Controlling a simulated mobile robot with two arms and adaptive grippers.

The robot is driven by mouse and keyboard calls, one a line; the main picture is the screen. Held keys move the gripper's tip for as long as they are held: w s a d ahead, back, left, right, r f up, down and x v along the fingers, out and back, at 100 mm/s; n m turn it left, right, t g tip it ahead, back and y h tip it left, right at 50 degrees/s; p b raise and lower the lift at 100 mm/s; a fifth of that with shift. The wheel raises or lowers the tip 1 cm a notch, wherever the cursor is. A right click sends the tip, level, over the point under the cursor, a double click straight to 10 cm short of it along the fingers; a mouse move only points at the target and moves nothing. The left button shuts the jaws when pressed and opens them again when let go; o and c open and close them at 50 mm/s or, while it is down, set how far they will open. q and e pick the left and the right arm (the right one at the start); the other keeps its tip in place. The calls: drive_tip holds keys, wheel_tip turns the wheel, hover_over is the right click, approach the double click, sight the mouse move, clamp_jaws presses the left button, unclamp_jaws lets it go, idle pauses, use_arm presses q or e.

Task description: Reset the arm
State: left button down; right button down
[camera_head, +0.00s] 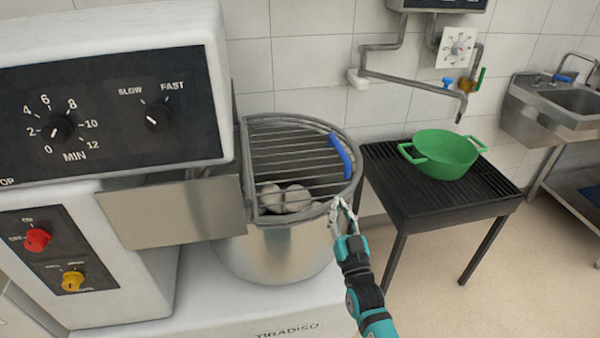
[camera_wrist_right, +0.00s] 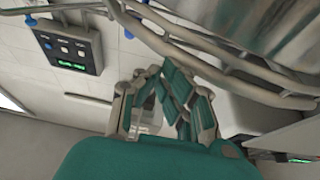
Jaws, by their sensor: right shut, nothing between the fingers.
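My right gripper (camera_head: 343,212) is at the right front rim of the mixer's steel bowl (camera_head: 275,252), just outside the wire guard (camera_head: 300,150). Its fingers are shut with nothing between them. In the right wrist view the gripper (camera_wrist_right: 165,75) shows close up, with the guard's bars (camera_wrist_right: 215,55) running right past the fingertips. Whether the fingers touch the guard, I cannot tell. My left gripper is not in view.
The white mixer (camera_head: 120,100) with dials fills the left. A blue handle (camera_head: 340,155) sits on the guard, with pale lumps (camera_head: 285,197) beneath. A green pot (camera_head: 445,155) stands on a black slatted table (camera_head: 408,190) at right. A steel sink (camera_head: 560,105) is beyond; the floor between is clear.

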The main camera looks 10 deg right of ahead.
drive_tip(key=v, duration=1)
drive_tip(key=s+a+f+n+g+y+p, duration=0.1)
drive_tip(key=s+f+g, duration=0.3)
drive_tip(key=f, duration=0.6)
drive_tip(key=s+f+g+p, duration=0.1)
drive_tip(key=s+f+g, duration=0.25)
drive_tip(key=f, duration=0.75)
drive_tip(key=s+a+f+n+g+y+p, duration=0.1)
drive_tip(key=s+f+g, duration=0.25)
drive_tip(key=f, duration=0.65)
use_arm(q)
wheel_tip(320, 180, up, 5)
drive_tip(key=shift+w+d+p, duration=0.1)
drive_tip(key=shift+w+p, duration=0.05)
drive_tip(key=shift+p, duration=0.85)
use_arm(e)
drive_tip(key=s+d+f+g, duration=0.1)
drive_tip(key=s+f+g, duration=0.2)
drive_tip(key=s, duration=0.7)
drive_tip(key=s+d+f+g+h, duration=0.1)
drive_tip(key=s+d+f+g, duration=0.1)
drive_tip(key=s+f, duration=0.5)
drive_tip(key=s+d+f+g, duration=0.1)
drive_tip(key=s+f+g, duration=0.3)
drive_tip(key=s, duration=1)
drive_tip(key=shift+d+f+n+g+h, duration=0.3)
drive_tip(key=shift+d+f+n+g, duration=0.1)
drive_tip(key=shift+f, duration=0.45)
